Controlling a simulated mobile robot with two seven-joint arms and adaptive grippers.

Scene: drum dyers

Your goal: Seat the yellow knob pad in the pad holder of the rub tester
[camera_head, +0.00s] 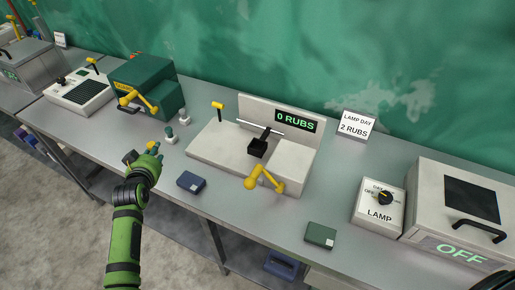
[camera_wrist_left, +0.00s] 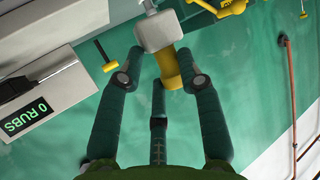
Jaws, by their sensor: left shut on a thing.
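My left gripper (camera_head: 150,152) is above the table, left of the rub tester (camera_head: 220,146). In the left wrist view its fingers (camera_wrist_left: 162,54) are shut on the yellow knob pad, with its yellow knob (camera_wrist_left: 171,70) between them and its pale grey block (camera_wrist_left: 161,31) beyond the fingertips. In the head view only a bit of yellow (camera_head: 152,145) shows at the fingers. The rub tester's black pad holder (camera_head: 258,148) hangs under a rail over the pale bed, apart from the gripper. The display (camera_head: 294,121) reads 0 RUBS.
A blue box (camera_head: 191,182) and a green box (camera_head: 321,235) lie near the front edge. A yellow crank (camera_head: 265,180) juts from the tester's front. A green machine (camera_head: 146,85) stands behind left.

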